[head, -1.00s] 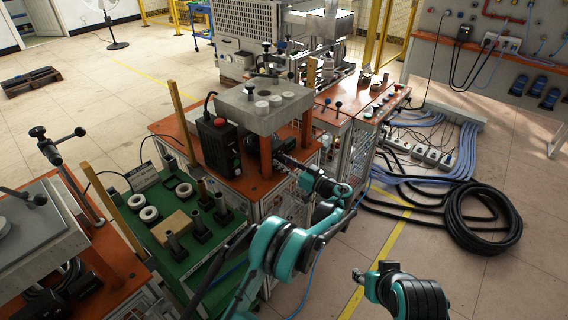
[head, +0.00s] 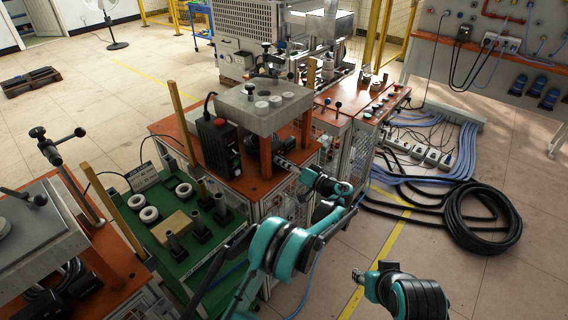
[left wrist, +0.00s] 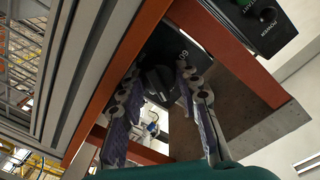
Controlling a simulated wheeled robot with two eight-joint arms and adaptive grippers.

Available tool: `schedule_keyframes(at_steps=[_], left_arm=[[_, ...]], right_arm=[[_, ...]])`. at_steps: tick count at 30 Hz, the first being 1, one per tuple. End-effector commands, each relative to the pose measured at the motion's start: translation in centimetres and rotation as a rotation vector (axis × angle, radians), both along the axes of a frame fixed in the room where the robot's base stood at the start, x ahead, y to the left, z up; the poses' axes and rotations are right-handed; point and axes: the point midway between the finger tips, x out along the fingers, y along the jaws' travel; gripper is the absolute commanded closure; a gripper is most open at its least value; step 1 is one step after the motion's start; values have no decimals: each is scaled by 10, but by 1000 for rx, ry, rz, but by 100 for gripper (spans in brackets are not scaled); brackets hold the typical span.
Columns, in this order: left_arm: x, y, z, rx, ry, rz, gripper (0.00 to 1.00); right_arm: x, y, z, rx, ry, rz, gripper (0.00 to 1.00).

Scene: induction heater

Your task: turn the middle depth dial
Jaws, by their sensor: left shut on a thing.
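The middle depth dial (left wrist: 156,82) is a dark knob on a black box with white scale numbers, under the grey-topped orange stand. My left gripper (head: 282,160) reaches in beneath the stand's top plate from the right. In the left wrist view its two fingers (left wrist: 160,76) stand on either side of the knob, and it is shut on it. In the head view the stand and the gripper hide most of the dial. My right gripper (head: 358,275) is over the floor at the lower right, away from the stand; its fingers are too small to read.
The stand's orange posts (head: 266,157) and grey top plate (head: 265,106) closely surround the left gripper. A black box with a red button (head: 217,122) stands to the left. A green tray (head: 190,262) with rings lies further left. Black cable coils (head: 487,218) lie on the floor right.

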Motion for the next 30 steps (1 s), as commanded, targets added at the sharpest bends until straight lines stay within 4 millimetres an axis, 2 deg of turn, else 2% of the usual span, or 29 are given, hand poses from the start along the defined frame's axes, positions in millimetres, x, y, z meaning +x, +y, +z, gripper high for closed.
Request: schedule_keyframes(at_steps=[18,19,21,30], left_arm=[[0,0,0,28,39,0,96],[0,0,0,28,39,0,59],[0,0,0,28,39,0,46],[0,0,0,25,36,0,46]], right_arm=[[0,0,0,0,0,0,60],[0,0,0,0,0,0,60],[0,0,0,0,0,0,60],[0,0,0,0,0,0,60]])
